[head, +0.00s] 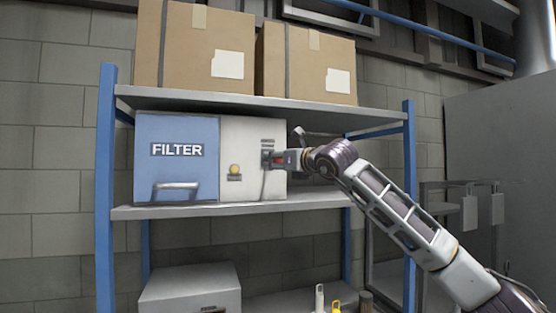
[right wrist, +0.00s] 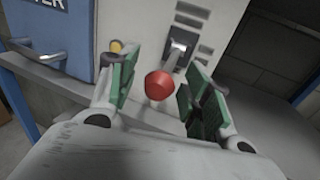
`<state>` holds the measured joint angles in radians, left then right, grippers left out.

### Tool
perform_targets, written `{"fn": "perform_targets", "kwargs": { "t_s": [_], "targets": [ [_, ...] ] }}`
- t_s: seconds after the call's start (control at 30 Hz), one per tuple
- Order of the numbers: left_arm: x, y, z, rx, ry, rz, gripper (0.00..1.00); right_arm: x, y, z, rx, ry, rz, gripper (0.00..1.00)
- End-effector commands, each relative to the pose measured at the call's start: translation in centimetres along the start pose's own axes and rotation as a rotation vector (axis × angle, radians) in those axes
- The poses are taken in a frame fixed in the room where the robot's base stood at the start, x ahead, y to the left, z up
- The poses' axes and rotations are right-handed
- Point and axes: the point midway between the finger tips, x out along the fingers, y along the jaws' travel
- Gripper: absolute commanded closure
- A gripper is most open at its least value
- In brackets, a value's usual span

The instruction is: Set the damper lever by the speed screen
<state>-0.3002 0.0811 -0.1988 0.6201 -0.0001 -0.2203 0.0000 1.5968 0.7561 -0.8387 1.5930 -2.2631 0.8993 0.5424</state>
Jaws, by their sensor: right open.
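The damper lever (right wrist: 178,55) is on the pale panel (head: 238,135) beside the blue FILTER door (head: 177,128). In the right wrist view it has a grey stem and a red ball knob (right wrist: 159,85). My right gripper (head: 274,160) is at the right part of this panel, and hides most of the lever in the head view. In the right wrist view its green-padded fingers (right wrist: 163,92) are open, one on each side of the red knob, with gaps visible. I cannot make out a speed screen. My left gripper is not in view.
A yellow knob (head: 234,170) is on the panel left of my gripper. The unit stands on a shelf (head: 320,196) with blue posts (head: 409,150). Two cardboard boxes (head: 205,45) sit above. A grey box (head: 190,288) and small tools (head: 320,298) are below.

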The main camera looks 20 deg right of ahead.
Motion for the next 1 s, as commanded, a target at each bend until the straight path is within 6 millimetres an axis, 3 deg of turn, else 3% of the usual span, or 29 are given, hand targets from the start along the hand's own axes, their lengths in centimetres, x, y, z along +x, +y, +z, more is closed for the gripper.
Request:
{"fn": "perform_targets", "kwargs": {
  "t_s": [0.33, 0.73, 1.0],
  "targets": [
    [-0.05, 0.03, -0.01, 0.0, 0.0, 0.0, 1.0, 0.22, 0.0, -0.04, 0.0, 0.0, 0.0, 0.51],
    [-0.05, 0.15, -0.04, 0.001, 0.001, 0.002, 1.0, 0.2, -0.01, -0.03, 0.0, 0.0, 0.0, 1.0],
    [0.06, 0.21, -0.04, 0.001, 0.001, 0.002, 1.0, 0.2, 0.0, 0.05, 0.0, -0.001, 0.0, 1.0]
  ]
}}
